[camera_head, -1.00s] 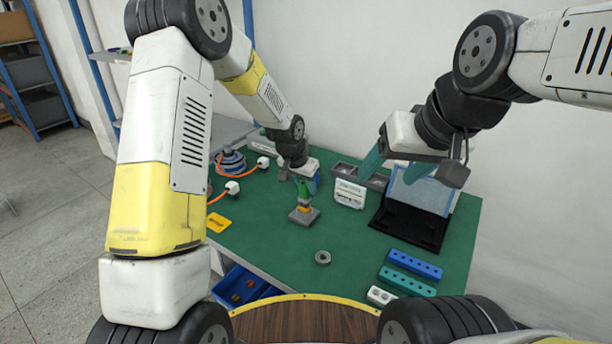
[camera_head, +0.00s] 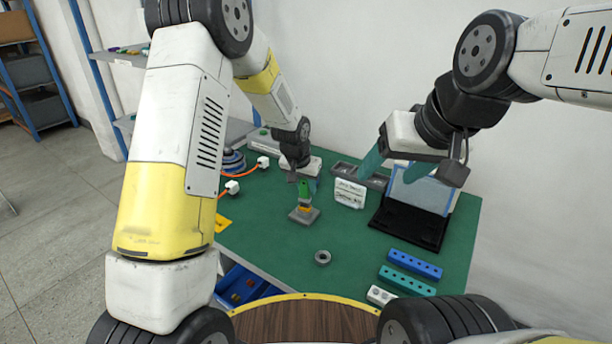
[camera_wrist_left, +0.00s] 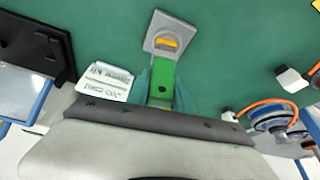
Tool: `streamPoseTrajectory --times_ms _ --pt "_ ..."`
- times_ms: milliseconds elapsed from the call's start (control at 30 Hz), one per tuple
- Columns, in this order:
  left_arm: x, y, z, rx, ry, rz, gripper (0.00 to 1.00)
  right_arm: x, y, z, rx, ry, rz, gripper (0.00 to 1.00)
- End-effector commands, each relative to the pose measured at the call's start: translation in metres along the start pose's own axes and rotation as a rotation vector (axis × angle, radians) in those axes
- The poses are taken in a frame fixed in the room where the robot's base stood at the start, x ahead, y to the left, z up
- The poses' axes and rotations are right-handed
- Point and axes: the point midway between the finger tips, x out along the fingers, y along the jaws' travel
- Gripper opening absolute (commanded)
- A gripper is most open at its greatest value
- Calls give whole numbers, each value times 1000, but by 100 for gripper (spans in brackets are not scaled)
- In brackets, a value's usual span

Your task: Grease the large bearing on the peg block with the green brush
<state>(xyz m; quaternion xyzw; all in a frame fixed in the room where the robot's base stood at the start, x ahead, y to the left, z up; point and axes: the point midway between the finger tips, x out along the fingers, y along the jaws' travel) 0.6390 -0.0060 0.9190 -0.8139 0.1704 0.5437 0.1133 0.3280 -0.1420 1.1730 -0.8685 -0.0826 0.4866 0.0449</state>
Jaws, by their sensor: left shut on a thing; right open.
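The green brush (camera_head: 304,188) is upright in my left gripper (camera_head: 303,180), which is shut on its green handle. The handle (camera_wrist_left: 160,82) also shows between the fingers in the left wrist view. Below the handle is a yellow-orange part, at a grey square block (camera_head: 307,218) on the green table; whether brush and block touch is unclear. A grey ring-shaped bearing (camera_head: 322,257) lies on the table nearer to me. I cannot tell which thing is the peg block. My right gripper (camera_head: 392,167) is open and empty above the table's right side.
A black stand with a pale panel (camera_head: 420,193) is at the right. Blue (camera_head: 414,264) and teal (camera_head: 407,280) hole blocks lie front right. Orange cables (camera_head: 243,174) are at the left.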

Motion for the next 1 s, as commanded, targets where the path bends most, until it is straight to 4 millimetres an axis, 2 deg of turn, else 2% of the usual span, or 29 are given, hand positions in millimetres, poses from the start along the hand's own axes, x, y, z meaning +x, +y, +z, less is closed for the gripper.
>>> streamPoseTrajectory --times_ms 400,533,867,1000 --pt "1 -2 1 393 0 168 0 0 0 0 0 0 0 66" --pt "1 -1 1 477 -1 199 0 0 0 0 0 0 0 66" --pt "1 1 1 475 -3 195 0 0 0 0 0 0 0 66" --pt "0 3 2 352 -5 141 0 0 0 0 0 0 0 66"
